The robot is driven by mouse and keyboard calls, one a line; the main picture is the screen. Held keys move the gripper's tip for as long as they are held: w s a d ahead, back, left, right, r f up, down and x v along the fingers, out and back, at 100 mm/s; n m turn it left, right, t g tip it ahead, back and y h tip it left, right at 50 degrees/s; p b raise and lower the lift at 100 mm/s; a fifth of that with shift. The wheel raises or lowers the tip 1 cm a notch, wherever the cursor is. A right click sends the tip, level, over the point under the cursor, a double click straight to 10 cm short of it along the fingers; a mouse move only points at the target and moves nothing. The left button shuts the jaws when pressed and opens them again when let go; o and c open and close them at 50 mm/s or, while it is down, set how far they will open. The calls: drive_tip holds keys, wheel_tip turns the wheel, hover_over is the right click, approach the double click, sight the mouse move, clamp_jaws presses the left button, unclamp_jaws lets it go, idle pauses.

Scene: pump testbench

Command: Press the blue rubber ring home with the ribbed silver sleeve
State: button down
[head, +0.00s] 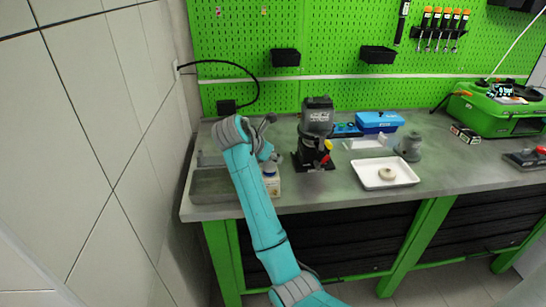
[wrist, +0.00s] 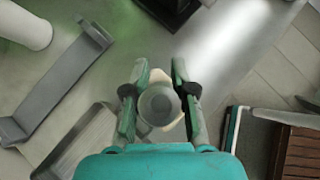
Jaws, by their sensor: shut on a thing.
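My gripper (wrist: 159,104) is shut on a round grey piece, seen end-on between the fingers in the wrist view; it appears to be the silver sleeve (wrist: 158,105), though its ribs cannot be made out. A cream-white part (wrist: 158,76) shows behind and below it. In the head view my gripper is at the left of the bench, above a small white part (head: 273,187). A small blue band (head: 269,171) shows at the top of that part; it may be the blue rubber ring. I cannot tell whether the sleeve touches the ring. The ring is hidden in the wrist view.
A black pump unit (head: 317,122) stands right of my gripper. A white tray (head: 372,184) holding a beige round piece (head: 387,174), a grey stepped part (head: 408,147) and a blue case (head: 377,121) are farther right. A grey metal tray (head: 212,187) lies left. The front bench edge is close.

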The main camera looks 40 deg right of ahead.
drive_tip(key=shift+s+a+f, duration=0.1)
drive_tip(key=shift+a+f, duration=0.05)
drive_tip(key=shift+f, duration=1.25)
idle(1.8)
drive_tip(key=shift+r, duration=3.3)
